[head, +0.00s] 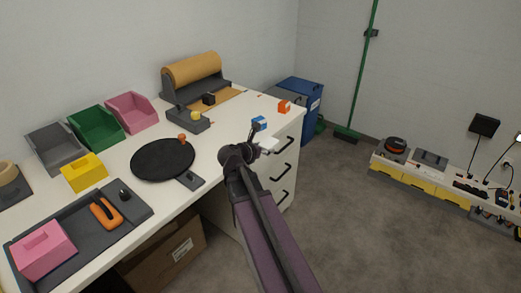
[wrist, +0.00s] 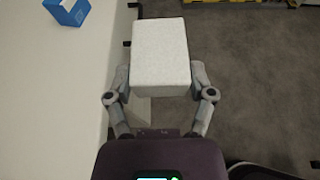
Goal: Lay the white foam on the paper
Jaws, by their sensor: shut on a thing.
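The white foam (wrist: 160,55) is a pale speckled block, held between the two fingers of my gripper (wrist: 161,80). In the head view the foam (head: 269,143) shows as a small white patch at the end of my gripper (head: 258,142), partly hidden by the arm. In the wrist view the foam lies just right of the desk's edge, with floor behind it. The brown paper (head: 231,98) lies on the desk in front of its roll (head: 195,69), farther back and left of my gripper. The paper does not show in the wrist view.
A blue item (head: 259,123) and an orange item (head: 284,106) stand on the white desk (head: 231,130) near my gripper. A grey device with a yellow knob (head: 195,115) and a black block (head: 209,99) are near the paper. A black round mat (head: 162,160) lies left.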

